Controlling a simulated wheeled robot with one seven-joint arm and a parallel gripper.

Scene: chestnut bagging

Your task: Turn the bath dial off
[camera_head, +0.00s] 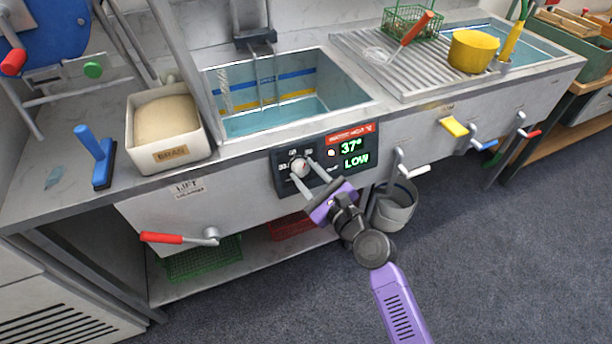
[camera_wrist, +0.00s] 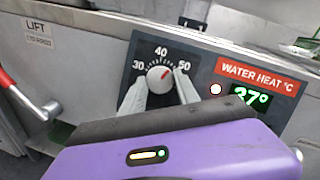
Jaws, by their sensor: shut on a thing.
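The bath dial (camera_head: 299,167) is a round pale knob with a red pointer on a dark panel at the front of the bath. In the wrist view the dial (camera_wrist: 160,78) has marks 30, 40 and 50, and its red pointer sits just right of the 40 mark. My gripper (camera_head: 303,172) is shut on the dial, one finger on each side. Its fingers also show in the wrist view (camera_wrist: 161,90). The panel's display (camera_head: 353,153) reads 37° and LOW. The bath (camera_head: 350,88) holds blue water.
A red-handled crank labelled LIFT (camera_head: 165,238) sits left of the panel. A white-handled lever (camera_head: 412,170) and a grey bucket (camera_head: 394,208) are to its right. A bran tub (camera_head: 140,150) and blue tool (camera_head: 97,155) stand on the left counter.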

